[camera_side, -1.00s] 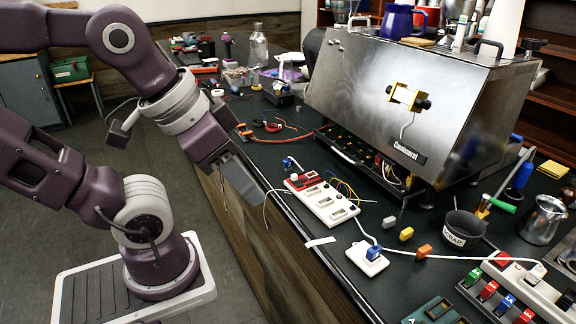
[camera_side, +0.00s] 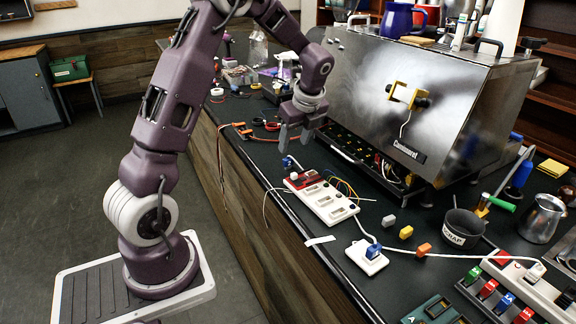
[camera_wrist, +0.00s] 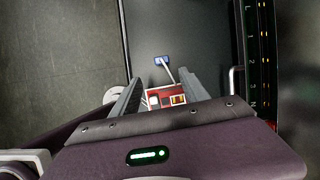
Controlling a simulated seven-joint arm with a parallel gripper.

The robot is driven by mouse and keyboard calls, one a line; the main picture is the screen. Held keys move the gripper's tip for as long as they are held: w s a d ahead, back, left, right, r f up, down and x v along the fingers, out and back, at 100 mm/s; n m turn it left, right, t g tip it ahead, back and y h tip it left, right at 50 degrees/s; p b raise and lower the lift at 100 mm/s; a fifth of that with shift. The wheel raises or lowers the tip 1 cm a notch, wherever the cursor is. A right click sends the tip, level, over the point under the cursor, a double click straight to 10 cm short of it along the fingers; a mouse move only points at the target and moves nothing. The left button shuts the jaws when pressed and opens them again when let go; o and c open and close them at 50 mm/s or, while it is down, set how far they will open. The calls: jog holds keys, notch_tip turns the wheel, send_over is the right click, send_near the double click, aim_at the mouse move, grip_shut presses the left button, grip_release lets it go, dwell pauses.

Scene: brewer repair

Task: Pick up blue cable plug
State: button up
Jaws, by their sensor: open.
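A small blue cable plug (camera_side: 287,162) with a white part lies on the dark counter by the red end of the white socket strip (camera_side: 338,210). The plug also shows in the wrist view (camera_wrist: 161,61), with a white lead running toward the strip's red end. A second blue plug (camera_side: 374,252) sits in a white single socket nearer the front. My gripper (camera_side: 295,144) is open and empty. It points down above the counter, over the area of the first blue plug and apart from it. In the wrist view, my gripper's fingers (camera_wrist: 160,76) frame the strip's red end.
The large steel brewer (camera_side: 400,100) stands just right of my gripper. Loose thin wires (camera_side: 345,187) lie by the strip. Several small coloured blocks and a scrap cup (camera_side: 462,228) stand front right. The counter's left edge is close to the plug.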

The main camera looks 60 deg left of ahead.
aim_at(288, 159)
jog(key=shift+m, duration=0.3)
jog(key=x, duration=0.8)
jog(key=shift+w+a, duration=0.25)
jog(key=shift+a, duration=0.25)
grip_shut()
